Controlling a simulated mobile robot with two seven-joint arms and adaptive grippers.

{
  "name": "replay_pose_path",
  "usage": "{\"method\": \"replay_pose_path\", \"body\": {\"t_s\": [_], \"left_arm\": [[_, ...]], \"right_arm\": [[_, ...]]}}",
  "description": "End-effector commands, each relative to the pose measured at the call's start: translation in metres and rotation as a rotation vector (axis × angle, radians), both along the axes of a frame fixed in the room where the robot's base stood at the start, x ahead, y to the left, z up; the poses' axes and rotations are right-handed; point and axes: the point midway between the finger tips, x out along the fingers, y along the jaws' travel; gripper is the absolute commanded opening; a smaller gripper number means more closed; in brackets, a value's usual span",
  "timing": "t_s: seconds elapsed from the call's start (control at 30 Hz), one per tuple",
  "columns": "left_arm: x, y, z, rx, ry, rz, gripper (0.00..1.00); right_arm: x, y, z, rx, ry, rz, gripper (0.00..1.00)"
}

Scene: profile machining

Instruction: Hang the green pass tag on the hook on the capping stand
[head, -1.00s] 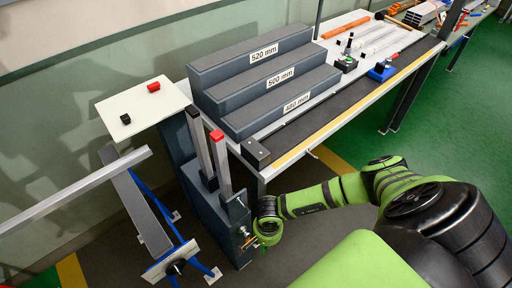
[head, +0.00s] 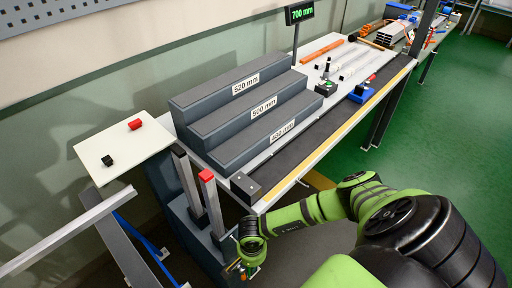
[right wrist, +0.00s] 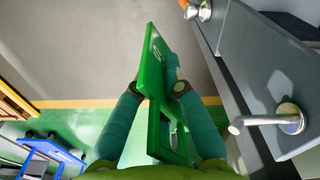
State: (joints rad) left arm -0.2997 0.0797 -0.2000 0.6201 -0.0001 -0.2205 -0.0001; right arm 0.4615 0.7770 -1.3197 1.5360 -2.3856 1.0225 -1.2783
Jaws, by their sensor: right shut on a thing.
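The green pass tag (right wrist: 153,75) is a flat green plate with a slot near its upper end. In the right wrist view it is between the two teal fingers of my right gripper (right wrist: 158,92), which is shut on it. A metal hook (right wrist: 262,122) sticks out from the dark grey face of the capping stand (right wrist: 240,60), to the right of the tag and apart from it. In the head view the capping stand (head: 190,232) has two upright bars, and my right gripper (head: 240,270) is low beside its front. The tag is hard to make out there. My left gripper is not in view.
A second metal fitting (right wrist: 200,10) sits higher on the stand's face. A white plate (head: 120,150) with a red and a black cap stands behind. The stepped grey blocks (head: 240,110) lie on the workbench. A blue-legged rack (head: 150,245) is at left.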

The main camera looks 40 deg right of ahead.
Motion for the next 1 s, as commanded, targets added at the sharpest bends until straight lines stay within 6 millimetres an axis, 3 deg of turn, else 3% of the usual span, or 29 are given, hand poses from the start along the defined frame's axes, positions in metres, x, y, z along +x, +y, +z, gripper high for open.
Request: {"method": "replay_pose_path", "body": {"t_s": [1.0], "left_arm": [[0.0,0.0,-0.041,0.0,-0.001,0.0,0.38]], "right_arm": [[0.058,0.005,-0.012,0.001,-0.001,0.0,0.0]]}}
